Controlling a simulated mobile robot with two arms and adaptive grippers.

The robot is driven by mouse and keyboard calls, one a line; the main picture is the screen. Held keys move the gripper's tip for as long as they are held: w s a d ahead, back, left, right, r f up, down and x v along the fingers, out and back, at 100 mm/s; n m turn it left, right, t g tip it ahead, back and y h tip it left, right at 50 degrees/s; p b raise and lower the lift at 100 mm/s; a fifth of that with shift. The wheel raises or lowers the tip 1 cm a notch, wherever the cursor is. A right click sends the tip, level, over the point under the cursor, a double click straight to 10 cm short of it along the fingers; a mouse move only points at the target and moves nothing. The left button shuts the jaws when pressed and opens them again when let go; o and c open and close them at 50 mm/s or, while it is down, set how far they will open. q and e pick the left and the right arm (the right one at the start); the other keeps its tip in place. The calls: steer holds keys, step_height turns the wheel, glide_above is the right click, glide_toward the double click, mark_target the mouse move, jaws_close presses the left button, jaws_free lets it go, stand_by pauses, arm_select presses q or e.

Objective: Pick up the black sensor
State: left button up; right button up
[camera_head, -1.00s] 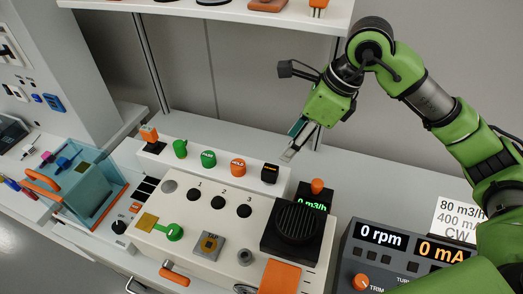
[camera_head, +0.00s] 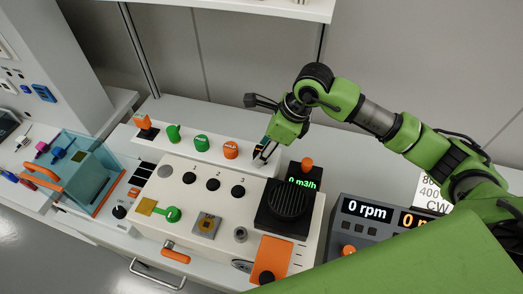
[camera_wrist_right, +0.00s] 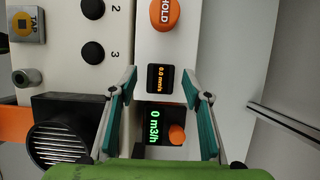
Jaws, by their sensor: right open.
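The black sensor (camera_wrist_right: 160,79) is a small black block with an orange "0.0 mm/s" readout. In the right wrist view it lies between my right gripper's two teal-padded fingers, near their tips. A gap shows on both sides of it. My right gripper (camera_head: 261,157) is open and empty, at the right end of the white raised strip in the head view; it also shows in the right wrist view (camera_wrist_right: 159,71). In the head view the gripper largely hides the sensor. I cannot tell how far the fingertips are above it. My left gripper is not in view.
The 0 m3/h display (camera_wrist_right: 163,129) with its orange knob sits close by. A black round-grilled block (camera_head: 288,205) stands on the console in front. An orange HOLD button (camera_wrist_right: 165,14) and green buttons share the strip. A grey wall rises behind.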

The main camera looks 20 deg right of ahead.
steer(key=shift+x, duration=0.8)
steer(key=shift+r, duration=0.1)
steer(key=c, duration=1.2)
steer(key=shift+c, duration=0.2)
steer(key=shift+w+r, duration=0.1)
